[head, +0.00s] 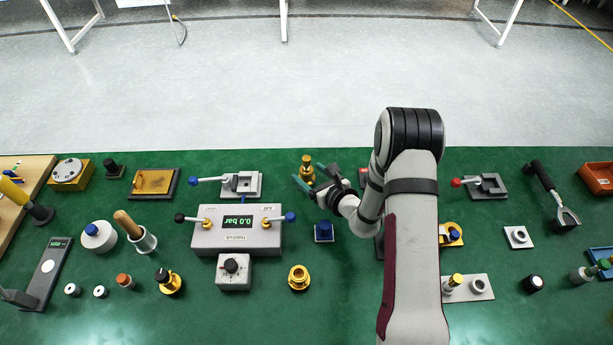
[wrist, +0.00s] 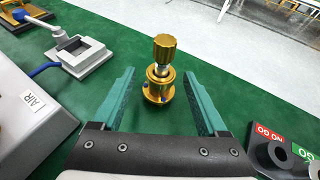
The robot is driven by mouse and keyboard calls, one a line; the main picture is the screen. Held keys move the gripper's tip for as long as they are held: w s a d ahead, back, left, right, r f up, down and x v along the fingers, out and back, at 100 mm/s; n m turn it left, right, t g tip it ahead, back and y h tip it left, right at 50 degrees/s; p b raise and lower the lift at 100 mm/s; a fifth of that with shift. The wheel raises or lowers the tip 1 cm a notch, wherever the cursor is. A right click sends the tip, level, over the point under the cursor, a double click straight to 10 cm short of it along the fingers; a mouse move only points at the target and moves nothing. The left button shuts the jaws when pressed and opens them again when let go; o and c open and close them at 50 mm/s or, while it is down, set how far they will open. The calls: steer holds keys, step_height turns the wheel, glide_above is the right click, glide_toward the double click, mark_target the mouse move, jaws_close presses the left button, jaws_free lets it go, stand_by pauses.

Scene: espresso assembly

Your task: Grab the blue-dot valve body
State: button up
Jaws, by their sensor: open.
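A brass valve body (head: 307,168) with a ribbed gold knob stands upright on the green table, to the right of the grey lever fixture. In the wrist view the valve body (wrist: 160,88) has a small bluish spot low on its near side. My gripper (head: 305,172) is open beside it, with its green fingers pointing at it. In the wrist view the fingers of my gripper (wrist: 159,74) lie to either side of the valve body, with a visible gap on both sides. Nothing is held.
The grey pressure box (head: 237,237) is at the left, with a lever fixture (head: 241,185) behind it. Another brass part (head: 299,278) stands nearer the front.

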steer(key=x, duration=0.2)
steer(key=shift+w+a+f, duration=0.15)
steer(key=shift+w+f, duration=0.05)
steer(key=shift+w, duration=0.15)
jaws_close()
